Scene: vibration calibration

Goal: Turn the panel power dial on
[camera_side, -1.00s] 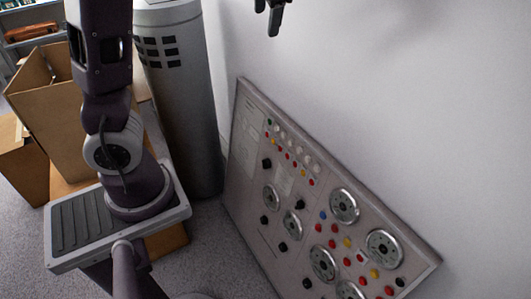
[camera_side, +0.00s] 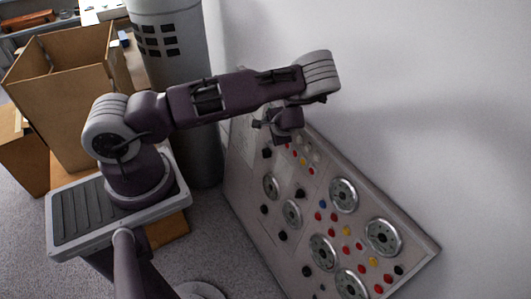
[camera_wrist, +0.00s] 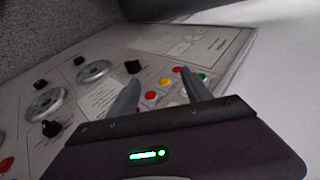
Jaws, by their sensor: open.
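The grey control panel (camera_side: 252,228) leans against the wall in the side view and fills much of the wrist view (camera_wrist: 215,62). It carries several black knobs, one at the upper left (camera_side: 267,153), and several round silver dials (camera_side: 343,195). I cannot tell which is the power dial. My gripper (camera_side: 262,124) is over the panel's upper part. In the wrist view its two grey fingers (camera_wrist: 160,87) are apart, with nothing held. A black knob (camera_wrist: 133,67) shows just beyond the left finger. Another black knob (camera_wrist: 50,128) lies further left. My arm hides the panel's top corner.
Red, yellow and green buttons (camera_wrist: 165,82) lie near and between the fingers. A white wall (camera_side: 430,130) rises behind the panel. A grey cylinder (camera_side: 175,50) and cardboard boxes (camera_side: 60,100) stand to the left, with carpet (camera_side: 230,265) below.

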